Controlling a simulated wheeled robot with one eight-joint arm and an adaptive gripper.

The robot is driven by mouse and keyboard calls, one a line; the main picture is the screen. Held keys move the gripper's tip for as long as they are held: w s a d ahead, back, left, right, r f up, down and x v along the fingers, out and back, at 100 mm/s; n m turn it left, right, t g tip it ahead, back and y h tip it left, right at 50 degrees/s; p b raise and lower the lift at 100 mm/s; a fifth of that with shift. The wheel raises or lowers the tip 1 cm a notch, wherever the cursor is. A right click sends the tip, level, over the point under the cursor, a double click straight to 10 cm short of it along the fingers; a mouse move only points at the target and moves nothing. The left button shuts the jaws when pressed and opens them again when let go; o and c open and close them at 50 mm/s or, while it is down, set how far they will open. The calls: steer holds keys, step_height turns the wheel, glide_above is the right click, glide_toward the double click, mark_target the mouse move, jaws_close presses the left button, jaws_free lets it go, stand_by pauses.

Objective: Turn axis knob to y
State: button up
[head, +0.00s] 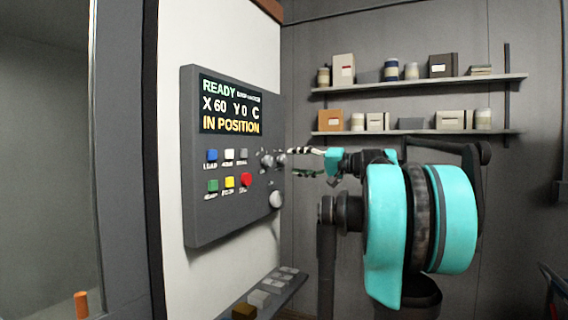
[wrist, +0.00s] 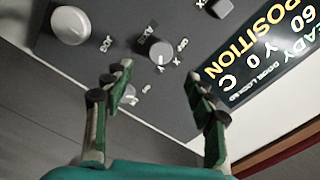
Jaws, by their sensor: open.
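The grey control panel (head: 225,205) is mounted on a white wall in the head view. In the wrist view a round grey knob (wrist: 160,51) with small letter marks around it, apparently the axis knob, lies just beyond my fingertips. A light pointer mark shows on its face; which letter it points at is too small to tell. My gripper (wrist: 158,77) is open, its two green-lined fingers either side of and short of the knob, with nothing between them.
The screen (head: 231,105) reads X 60, Y 0, C, IN POSITION. Coloured buttons (head: 229,182) sit below it. Shelves (head: 420,84) hold boxes behind.

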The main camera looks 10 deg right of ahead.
steer(key=shift+v, duration=1.25)
steer(key=s+a+f+g+h, duration=0.2)
steer(key=s+a+f, duration=0.15)
steer(key=f, duration=0.75)
steer(key=s+a+f+g+h, duration=0.1)
steer(key=s+a+f+h, duration=0.2)
steer(key=f, duration=0.9)
steer(key=s+a+f+g+h, duration=0.25)
steer(key=s+f, duration=0.25)
steer(key=f, duration=0.6)
steer(key=s+d+f+h, duration=0.3)
steer(key=s+f, duration=0.6)
steer(key=f, duration=0.2)
steer(key=s+d+f+n+h, duration=0.1)
steer(key=s+d+f+h, duration=0.2)
steer(key=s+f, duration=0.6)
step_height(320, 180, down, 4)
steer(key=shift+r+n+g+h, duration=0.2)
steer(key=shift+n+g+h, duration=0.1)
steer(key=shift+g+h, duration=0.2)
